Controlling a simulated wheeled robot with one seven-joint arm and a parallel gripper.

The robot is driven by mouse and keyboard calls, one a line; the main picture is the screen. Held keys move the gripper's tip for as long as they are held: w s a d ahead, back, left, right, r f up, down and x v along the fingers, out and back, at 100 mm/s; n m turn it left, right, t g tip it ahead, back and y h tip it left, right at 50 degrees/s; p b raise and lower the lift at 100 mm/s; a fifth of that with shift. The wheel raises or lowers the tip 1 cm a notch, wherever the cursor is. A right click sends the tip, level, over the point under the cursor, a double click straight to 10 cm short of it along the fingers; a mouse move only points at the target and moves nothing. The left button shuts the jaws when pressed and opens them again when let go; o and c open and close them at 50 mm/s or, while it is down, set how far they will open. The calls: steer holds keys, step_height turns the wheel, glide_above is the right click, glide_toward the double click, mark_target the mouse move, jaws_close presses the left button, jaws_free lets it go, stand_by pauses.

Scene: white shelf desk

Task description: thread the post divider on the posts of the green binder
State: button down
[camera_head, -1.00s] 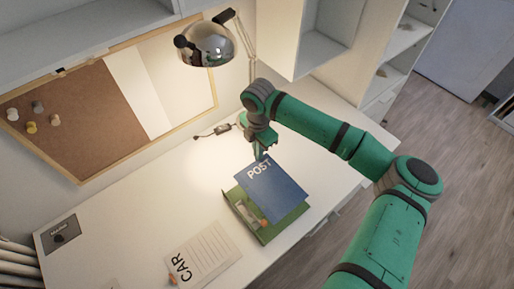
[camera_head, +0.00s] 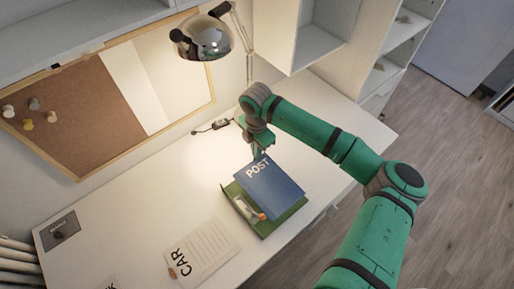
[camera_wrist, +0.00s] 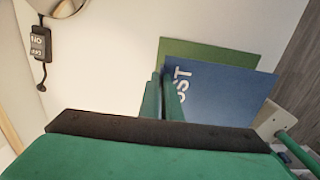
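The blue post divider (camera_head: 270,190), marked "POST", is in my gripper (camera_head: 259,154) by its upper edge. It lies over the right part of the green binder (camera_head: 273,228) in the head view. The binder lies open on the desk, and its left part with a light-coloured and orange item stays uncovered. In the wrist view the fingers of my gripper (camera_wrist: 162,95) are close together at the left edge of the blue divider (camera_wrist: 215,95), with green binder (camera_wrist: 200,52) behind it. The binder posts cannot be made out clearly, and I cannot tell whether the divider touches them.
A white card marked "CAR" (camera_head: 205,252) lies left of the binder on the white desk (camera_head: 130,215). A lamp (camera_head: 205,38) stands at the back, with a cable switch (camera_head: 220,124) near it. A dark card (camera_head: 60,230) lies at the far left.

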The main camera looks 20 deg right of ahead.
steer(key=shift+s+f, duration=0.1)
steer(key=shift+f, duration=3.05)
stand_by(3.0)
steer(key=c, duration=1.9)
jaws_free()
step_height(320, 180, up, 11)
steer(key=shift+f, duration=0.1)
